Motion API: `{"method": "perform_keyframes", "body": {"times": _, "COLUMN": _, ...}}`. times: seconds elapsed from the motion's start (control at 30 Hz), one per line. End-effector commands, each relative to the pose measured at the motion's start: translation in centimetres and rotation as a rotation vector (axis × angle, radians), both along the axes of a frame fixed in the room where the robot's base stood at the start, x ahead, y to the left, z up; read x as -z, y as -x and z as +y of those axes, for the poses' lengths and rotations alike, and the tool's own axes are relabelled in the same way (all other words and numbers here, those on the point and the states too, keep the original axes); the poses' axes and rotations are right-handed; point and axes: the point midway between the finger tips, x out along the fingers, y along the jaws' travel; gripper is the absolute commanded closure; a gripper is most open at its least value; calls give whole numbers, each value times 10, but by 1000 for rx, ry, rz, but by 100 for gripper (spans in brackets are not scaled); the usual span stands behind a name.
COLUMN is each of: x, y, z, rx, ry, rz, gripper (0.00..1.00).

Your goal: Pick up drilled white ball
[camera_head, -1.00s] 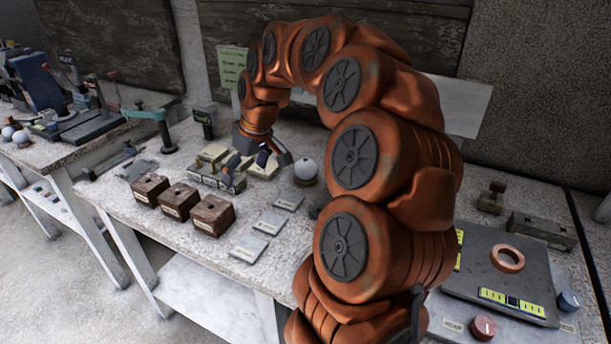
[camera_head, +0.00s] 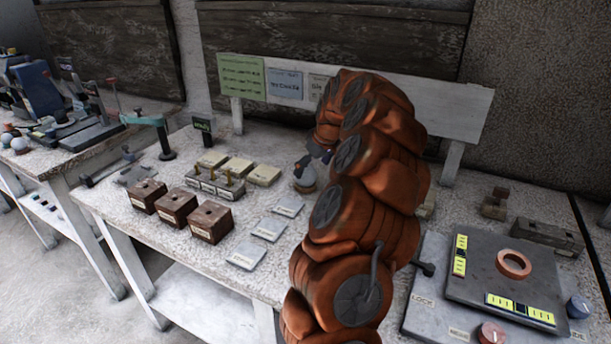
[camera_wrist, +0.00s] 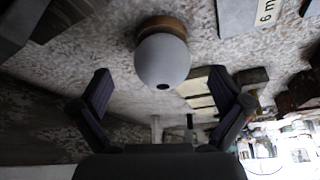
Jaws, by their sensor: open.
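The drilled white ball (camera_wrist: 163,62) sits on a round brown stand (camera_wrist: 160,25) on the speckled table, and a dark hole shows in it in the wrist view. In the head view the ball (camera_head: 305,177) is partly covered by my gripper. My gripper (camera_wrist: 165,90) is open and empty in the wrist view, its two dark fingers spread wide. The ball lies beyond the fingertips, roughly centred between them and apart from both. In the head view my gripper (camera_head: 318,157) is just above and beside the ball, mostly hidden behind my arm.
Three brown wooden boxes (camera_head: 176,209) and several pale labelled plates (camera_head: 269,229) lie left of the ball. A low rack with pegs (camera_head: 213,182) stands behind the boxes. A grey panel with an orange ring (camera_head: 514,263) is at right. Signs (camera_head: 241,77) stand at the back.

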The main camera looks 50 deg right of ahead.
Motion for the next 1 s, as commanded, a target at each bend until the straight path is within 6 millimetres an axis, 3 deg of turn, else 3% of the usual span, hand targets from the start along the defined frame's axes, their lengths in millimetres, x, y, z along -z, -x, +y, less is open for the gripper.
{"method": "perform_keyframes", "body": {"times": 0.4, "x": 37, "y": -27, "z": -1, "rx": 0, "ry": -1, "rz": 2, "gripper": 0}}
{"method": "perform_keyframes", "body": {"times": 0.67, "x": 41, "y": -28, "z": -1, "rx": 0, "ry": 0, "rz": 0, "gripper": 0}}
{"method": "perform_keyframes", "body": {"times": 1.0, "x": 41, "y": -28, "z": -1, "rx": 0, "ry": -1, "rz": 1, "gripper": 35}}
